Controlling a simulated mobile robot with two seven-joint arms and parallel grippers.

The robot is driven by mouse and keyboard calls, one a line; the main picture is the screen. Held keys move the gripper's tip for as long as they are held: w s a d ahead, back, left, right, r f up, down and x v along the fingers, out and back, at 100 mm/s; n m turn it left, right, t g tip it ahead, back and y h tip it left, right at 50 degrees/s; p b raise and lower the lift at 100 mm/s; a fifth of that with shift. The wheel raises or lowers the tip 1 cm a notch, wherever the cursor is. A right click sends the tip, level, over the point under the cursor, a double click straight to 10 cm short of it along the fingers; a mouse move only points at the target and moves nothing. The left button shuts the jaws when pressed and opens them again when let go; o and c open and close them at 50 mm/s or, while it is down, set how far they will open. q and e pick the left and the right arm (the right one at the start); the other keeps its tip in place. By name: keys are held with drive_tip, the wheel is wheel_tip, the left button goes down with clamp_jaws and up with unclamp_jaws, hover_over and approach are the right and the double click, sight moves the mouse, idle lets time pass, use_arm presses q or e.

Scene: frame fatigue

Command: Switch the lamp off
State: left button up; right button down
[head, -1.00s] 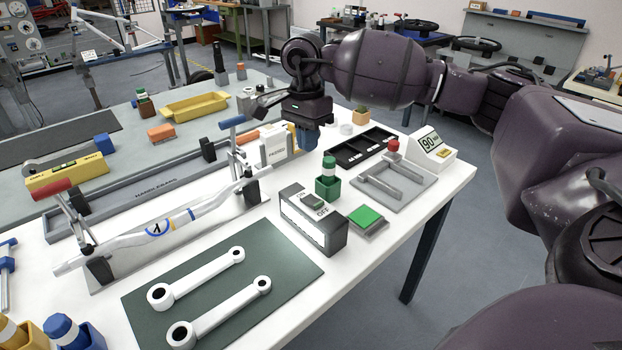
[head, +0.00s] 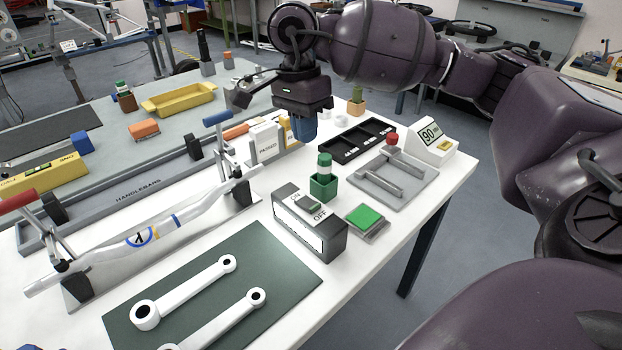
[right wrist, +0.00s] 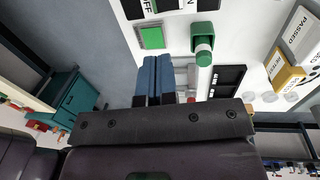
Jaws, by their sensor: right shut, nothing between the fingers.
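The lamp is a dark grey box with a bright white front panel (head: 297,228), standing on the white table. On its top is a green-grey rocker switch (head: 309,204) between the labels ON and OFF. Which side is pressed is too small to tell. In the right wrist view the box (right wrist: 165,8) is cut off by the top edge. My right gripper (head: 303,138) has blue fingers, shut and empty. It hangs above the table beyond the box, apart from it. Its fingers also show in the right wrist view (right wrist: 156,68). My left gripper is not in view.
A green holder (head: 323,187) with a green-and-white bottle stands just behind the box. A green button pad (head: 366,217) lies to its right. A grey fixture with a red knob (head: 392,139) and a black tray (head: 350,150) are farther back.

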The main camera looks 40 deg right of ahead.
sight(314, 203)
drive_tip(key=f, duration=0.4)
drive_tip(key=s+f+b, duration=0.1)
drive_tip(key=f, duration=0.8)
drive_tip(key=shift+s+d+f, duration=0.1)
drive_tip(key=shift+s, duration=0.3)
drive_tip(key=shift+f, duration=0.3)
drive_tip(key=shift+s+f, duration=0.1)
drive_tip(key=shift+f, duration=0.05)
drive_tip(key=shift+s+f+t+b, duration=0.2)
drive_tip(key=shift+t+b, duration=0.1)
drive_tip(key=shift+t, duration=0.2)
drive_tip(key=shift+f, duration=0.1)
drive_tip(key=shift+w, duration=0.1)
